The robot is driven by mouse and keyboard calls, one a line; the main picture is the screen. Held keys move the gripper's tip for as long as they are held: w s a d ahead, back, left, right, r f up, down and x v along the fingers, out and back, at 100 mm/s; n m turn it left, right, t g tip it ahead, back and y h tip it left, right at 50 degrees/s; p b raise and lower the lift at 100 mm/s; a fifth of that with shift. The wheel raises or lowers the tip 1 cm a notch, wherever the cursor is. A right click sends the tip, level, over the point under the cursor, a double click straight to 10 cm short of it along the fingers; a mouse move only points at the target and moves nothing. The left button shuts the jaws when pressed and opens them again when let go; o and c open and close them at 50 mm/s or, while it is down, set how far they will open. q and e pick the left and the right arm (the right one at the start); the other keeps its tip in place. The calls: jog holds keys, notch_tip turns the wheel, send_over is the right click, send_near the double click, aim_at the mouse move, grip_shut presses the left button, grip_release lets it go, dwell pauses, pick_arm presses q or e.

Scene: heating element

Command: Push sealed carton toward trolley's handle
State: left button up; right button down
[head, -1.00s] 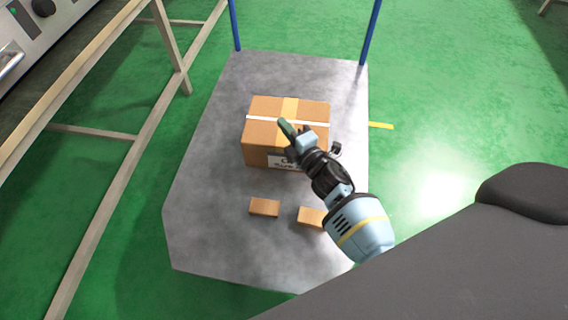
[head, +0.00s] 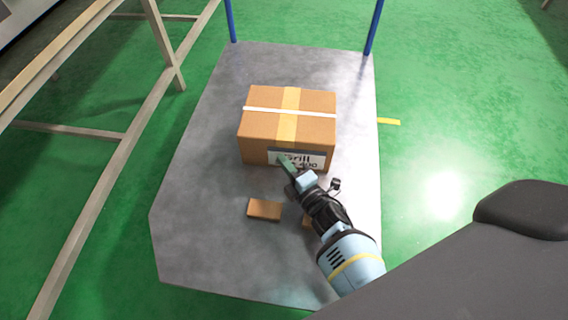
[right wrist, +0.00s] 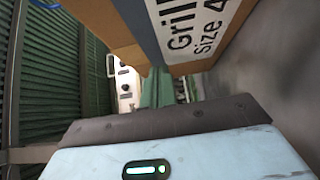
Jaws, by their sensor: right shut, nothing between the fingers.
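The sealed carton (head: 290,127) stands on the grey bed of the trolley (head: 195,215). It has yellow tape and a white strap on top. Its near face bears a "Grill" label, also large in the right wrist view (right wrist: 187,28). The trolley's blue handle posts (head: 373,28) rise at the far end, beyond the carton. My right gripper (head: 284,162) is shut and empty, with its tip at the carton's near, labelled face. I cannot tell whether it touches. My left gripper is not in view.
A small brown block (head: 265,209) lies on the trolley bed in front of the carton. Another (head: 306,221) is mostly hidden behind my right arm. A wooden frame (head: 130,140) stands left of the trolley. The bed between carton and handle is clear.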

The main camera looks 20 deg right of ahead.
jog(key=shift+f, duration=0.6)
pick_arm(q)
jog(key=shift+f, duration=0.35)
pick_arm(e)
jog(key=shift+w+d+r, duration=0.3)
jog(key=shift+w, duration=0.1)
